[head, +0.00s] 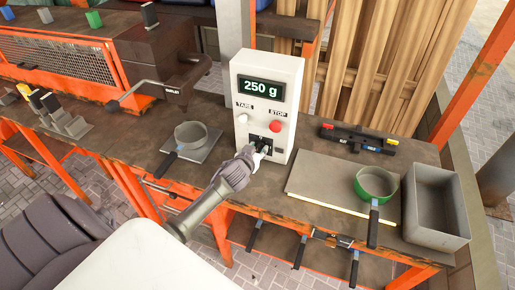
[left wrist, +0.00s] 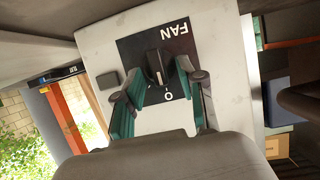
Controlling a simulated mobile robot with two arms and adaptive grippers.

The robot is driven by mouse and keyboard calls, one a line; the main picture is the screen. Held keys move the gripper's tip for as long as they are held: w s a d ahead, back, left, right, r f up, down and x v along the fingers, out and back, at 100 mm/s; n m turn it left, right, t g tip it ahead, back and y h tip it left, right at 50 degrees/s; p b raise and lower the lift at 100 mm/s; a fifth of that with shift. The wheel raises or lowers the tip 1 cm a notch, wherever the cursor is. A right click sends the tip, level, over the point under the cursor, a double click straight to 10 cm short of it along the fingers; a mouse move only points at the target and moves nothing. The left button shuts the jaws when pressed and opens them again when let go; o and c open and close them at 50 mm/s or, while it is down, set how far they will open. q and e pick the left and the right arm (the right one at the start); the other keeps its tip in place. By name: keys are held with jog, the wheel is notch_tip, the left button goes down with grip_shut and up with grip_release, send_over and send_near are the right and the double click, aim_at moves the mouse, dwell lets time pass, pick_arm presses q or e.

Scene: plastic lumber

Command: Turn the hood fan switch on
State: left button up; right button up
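The fan switch (left wrist: 155,66) is a black lever on a dark square plate (left wrist: 130,48) marked FAN, which appears upside down in the left wrist view. An O mark shows at the plate's lower edge. The plate is on the lower front of a white control box (head: 266,75) in the head view. My left gripper (left wrist: 162,78) is open, its teal fingers spread on either side of the switch. I cannot tell whether either finger touches it. In the head view my left gripper (head: 259,152) is at the box front and partly hides the switch. My right gripper is not in view.
The box has a 250 g display (head: 261,89), a white TARE button (head: 243,118) and a red STOP button (head: 275,126). A round pan (head: 191,136) stands left; a green-rimmed pan (head: 376,184) and grey bin (head: 436,207) stand right. Several black handles hang at the bench front.

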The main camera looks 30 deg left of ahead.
pick_arm(q)
jog(key=shift+w+f, duration=0.1)
jog(key=shift+w, duration=0.05)
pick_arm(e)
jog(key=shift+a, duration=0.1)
pick_arm(q)
jog(key=shift+s, duration=0.2)
grip_shut()
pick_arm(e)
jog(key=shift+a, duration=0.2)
